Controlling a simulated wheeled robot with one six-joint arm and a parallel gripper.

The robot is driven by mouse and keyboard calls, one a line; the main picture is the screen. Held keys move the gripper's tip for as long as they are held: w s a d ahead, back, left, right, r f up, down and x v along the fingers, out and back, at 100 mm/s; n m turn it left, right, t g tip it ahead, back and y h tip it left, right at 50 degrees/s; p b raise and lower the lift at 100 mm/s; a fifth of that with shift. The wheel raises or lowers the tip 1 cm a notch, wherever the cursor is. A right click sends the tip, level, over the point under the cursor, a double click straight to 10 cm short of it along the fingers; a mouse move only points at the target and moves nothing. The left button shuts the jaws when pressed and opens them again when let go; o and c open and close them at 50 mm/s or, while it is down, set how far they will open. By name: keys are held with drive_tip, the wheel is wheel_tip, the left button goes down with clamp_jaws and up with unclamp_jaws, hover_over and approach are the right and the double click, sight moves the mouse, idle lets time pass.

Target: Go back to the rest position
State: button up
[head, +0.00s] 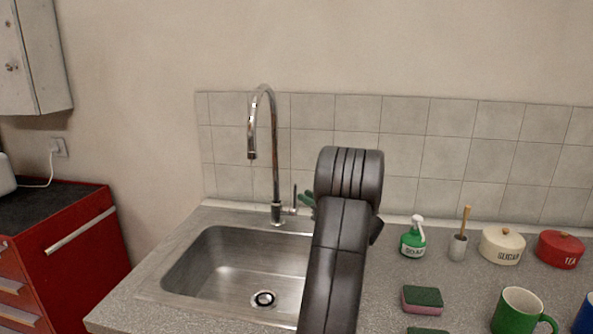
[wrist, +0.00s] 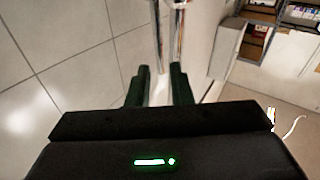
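My gripper (wrist: 160,80) shows in the wrist view with two dark green fingers held apart and nothing visible between them. The chrome tap (wrist: 168,35) is beyond the fingertips. In the head view my dark arm rises in front of the sink's right side, and a bit of the green fingers (head: 307,198) shows to its left, near the tap (head: 274,150). The rest of the gripper is hidden behind the arm.
The sink (head: 235,265) is empty. To the right stand a soap bottle (head: 413,240), a brush in a holder (head: 458,246), a sugar pot (head: 502,247), a tea pot (head: 560,250), a sponge (head: 422,300) and a green mug (head: 518,314). A red cabinet (head: 75,265) stands left.

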drive_tip(key=p+x, duration=0.1)
drive_tip(key=x, duration=0.7)
drive_tip(key=shift+r+p, duration=0.2)
drive_tip(key=shift+p, duration=0.1)
drive_tip(key=shift+w+f, duration=0.1)
drive_tip(key=shift+d+m, duration=0.15)
drive_tip(key=shift+m, duration=0.15)
